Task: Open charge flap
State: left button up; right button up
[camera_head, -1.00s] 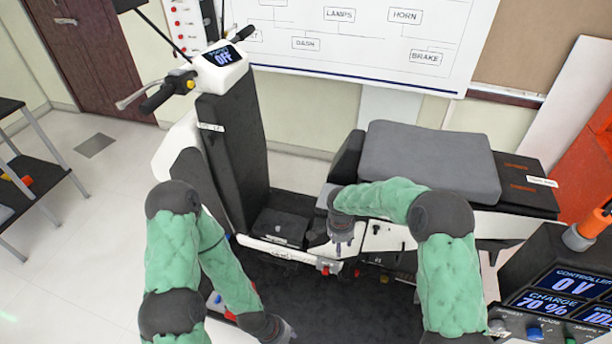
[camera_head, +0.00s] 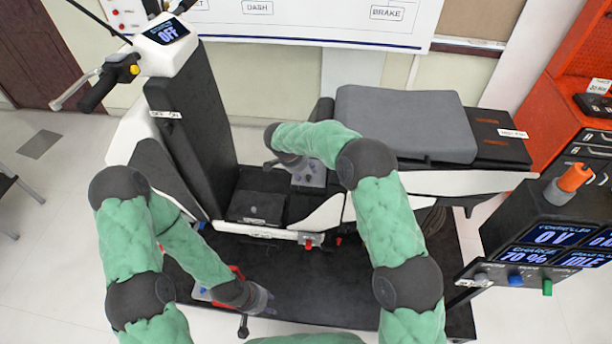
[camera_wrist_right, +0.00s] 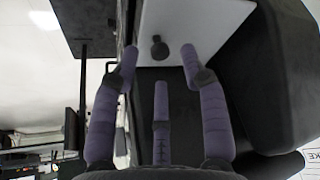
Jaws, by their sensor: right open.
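The scooter stands in the middle of the head view, with a black front column (camera_head: 190,125), grey seat (camera_head: 405,122) and white body panels. My right gripper (camera_head: 308,174) is above the footwell, just in front of the seat base, partly covered by my own arm. In the right wrist view, its fingers (camera_wrist_right: 159,68) are spread and empty, pointing at a white panel (camera_wrist_right: 205,25) with a small dark knob (camera_wrist_right: 159,47). I cannot tell whether this panel is the charge flap. My left gripper (camera_head: 256,298) is low over the black platform; its fingers are unclear.
A charger console (camera_head: 555,235) with lit screens and an orange plug (camera_head: 574,178) stands at right. The black platform (camera_head: 330,290) lies under the scooter. An orange cabinet (camera_head: 575,85) is behind the console. Open floor lies at left.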

jog(key=shift+x, duration=1.25)
grip_shut()
jog(key=shift+r, duration=0.15)
